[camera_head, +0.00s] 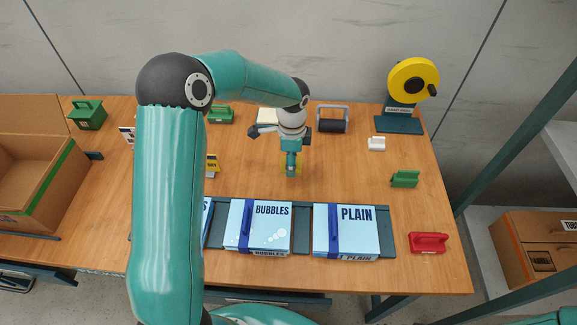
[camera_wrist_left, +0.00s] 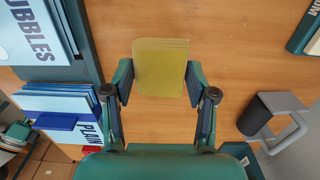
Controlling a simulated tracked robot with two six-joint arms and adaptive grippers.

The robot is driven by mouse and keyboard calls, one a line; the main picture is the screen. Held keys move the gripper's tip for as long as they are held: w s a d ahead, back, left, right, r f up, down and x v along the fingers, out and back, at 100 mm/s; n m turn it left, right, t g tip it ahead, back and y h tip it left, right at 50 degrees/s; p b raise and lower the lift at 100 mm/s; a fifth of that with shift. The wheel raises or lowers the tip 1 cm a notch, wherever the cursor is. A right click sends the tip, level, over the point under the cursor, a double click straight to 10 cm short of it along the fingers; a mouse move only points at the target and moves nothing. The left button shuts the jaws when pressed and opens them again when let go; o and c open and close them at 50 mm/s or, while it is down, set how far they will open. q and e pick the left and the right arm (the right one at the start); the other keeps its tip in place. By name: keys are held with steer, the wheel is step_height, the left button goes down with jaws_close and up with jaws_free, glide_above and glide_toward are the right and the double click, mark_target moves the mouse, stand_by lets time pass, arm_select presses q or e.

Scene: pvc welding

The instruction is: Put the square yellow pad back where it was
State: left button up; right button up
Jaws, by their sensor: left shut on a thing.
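The square yellow pad (camera_wrist_left: 160,68) sits between the fingertips of my left gripper (camera_wrist_left: 158,85) in the left wrist view; it looks like a stack of thin sheets. My left gripper (camera_head: 291,172) is shut on it, over the middle of the table behind the BUBBLES box. In the head view only a little of the yellow pad (camera_head: 298,164) shows beside the fingers. I cannot tell whether the pad touches the table. My right gripper is not in view.
Blue-white BUBBLES (camera_head: 258,226) and PLAIN (camera_head: 340,230) boxes stand at the front. A small yellow sign (camera_head: 212,165) is left of the gripper. A dark roller (camera_head: 332,122) and cream item (camera_head: 267,116) stand behind. Table is clear right of the gripper, before the white block (camera_head: 376,143).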

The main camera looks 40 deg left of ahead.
arm_select(q)
steer(key=shift+f, duration=1.85)
steer(key=o, duration=1)
step_height(320, 180, up, 12)
steer(key=shift+r+b, duration=0.1)
steer(key=shift+b, duration=0.2)
